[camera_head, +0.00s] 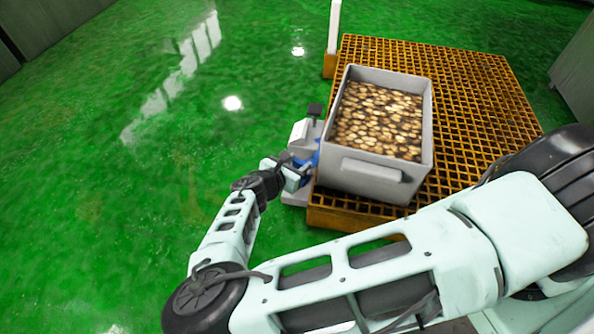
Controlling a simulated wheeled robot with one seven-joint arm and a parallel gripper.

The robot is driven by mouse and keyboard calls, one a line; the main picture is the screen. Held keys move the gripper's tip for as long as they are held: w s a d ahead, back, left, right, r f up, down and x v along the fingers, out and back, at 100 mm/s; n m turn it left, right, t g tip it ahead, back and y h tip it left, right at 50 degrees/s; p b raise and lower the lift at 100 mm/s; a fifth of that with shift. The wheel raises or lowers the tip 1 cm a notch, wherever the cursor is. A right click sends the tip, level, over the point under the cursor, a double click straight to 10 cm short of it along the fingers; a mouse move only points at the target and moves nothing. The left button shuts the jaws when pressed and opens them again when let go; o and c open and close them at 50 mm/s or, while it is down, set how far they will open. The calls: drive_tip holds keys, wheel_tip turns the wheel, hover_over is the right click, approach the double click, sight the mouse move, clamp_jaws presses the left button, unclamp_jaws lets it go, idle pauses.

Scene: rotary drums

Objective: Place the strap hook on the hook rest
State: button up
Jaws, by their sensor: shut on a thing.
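My gripper (297,173) is at the left side of the grey crate, low beside a pale grey fixture (299,134) with a dark block on top. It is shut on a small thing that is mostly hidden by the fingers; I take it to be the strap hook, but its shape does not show. A blue part (313,157) shows just behind the fingers, against the fixture and crate. I cannot tell whether it belongs to the hook or the fixture. The hook rest cannot be made out for certain.
The grey crate (371,180), full of round brownish pieces, stands on an orange grated platform (470,95). A white post (334,28) rises at the platform's far left corner. The green floor (110,150) to the left is clear. My arm crosses the foreground.

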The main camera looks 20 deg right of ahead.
wheel_tip(320, 180, down, 2)
drive_tip(key=shift+f+b, duration=0.1)
drive_tip(key=shift+b, duration=0.25)
drive_tip(key=o, duration=1.3)
